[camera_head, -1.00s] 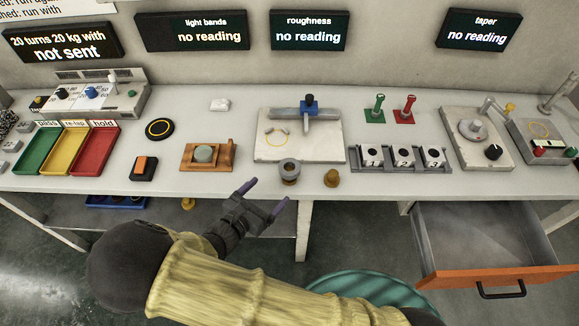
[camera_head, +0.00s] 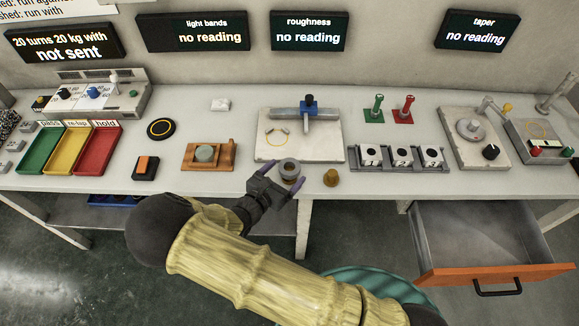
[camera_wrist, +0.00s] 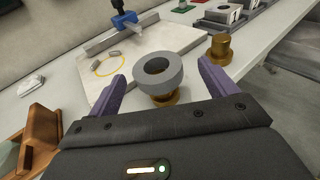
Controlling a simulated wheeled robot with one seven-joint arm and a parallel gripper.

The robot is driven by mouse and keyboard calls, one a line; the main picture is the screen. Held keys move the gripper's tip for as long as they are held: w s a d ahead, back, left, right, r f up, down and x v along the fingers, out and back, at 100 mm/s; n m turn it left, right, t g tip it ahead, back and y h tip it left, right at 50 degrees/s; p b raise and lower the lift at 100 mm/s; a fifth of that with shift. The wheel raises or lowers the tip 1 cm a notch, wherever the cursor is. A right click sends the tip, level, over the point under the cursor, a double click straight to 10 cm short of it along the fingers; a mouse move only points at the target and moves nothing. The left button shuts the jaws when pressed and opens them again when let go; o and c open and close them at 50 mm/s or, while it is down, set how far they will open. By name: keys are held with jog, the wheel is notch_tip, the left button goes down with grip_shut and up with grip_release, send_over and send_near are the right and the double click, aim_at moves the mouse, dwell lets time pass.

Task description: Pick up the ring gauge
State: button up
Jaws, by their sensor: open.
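The ring gauge looks to be the grey ring with a dark bore (camera_head: 289,165), sitting on a brass stand near the bench's front edge. In the wrist view the ring gauge (camera_wrist: 174,83) rests on top of its brass stand (camera_wrist: 150,101). My gripper (camera_head: 282,174) is open, with its purple fingers on either side of the ring gauge. In the wrist view the gripper (camera_wrist: 161,76) shows the ring between the fingers, with visible gaps. Nothing is held.
A second, bare brass stand (camera_head: 331,178) is close to the right. A pale plate (camera_head: 266,154) with a blue-topped fixture lies behind. A wooden fixture (camera_head: 222,158) stands to the left, and a rack of numbered blocks (camera_head: 387,164) to the right. An open drawer (camera_head: 490,275) juts out at the right.

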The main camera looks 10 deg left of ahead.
aim_at(289, 170)
jog(key=x, duration=0.3)
jog(key=shift+w+f+p, duration=0.1)
jog(key=shift+w+p, duration=0.15)
jog(key=shift+p, duration=0.05)
jog(key=shift+a, duration=0.1)
jog(key=c, duration=1.2)
notch_tip(289, 170, up, 10)
jog(key=shift+r+b, duration=0.1)
jog(key=shift+b, duration=0.35)
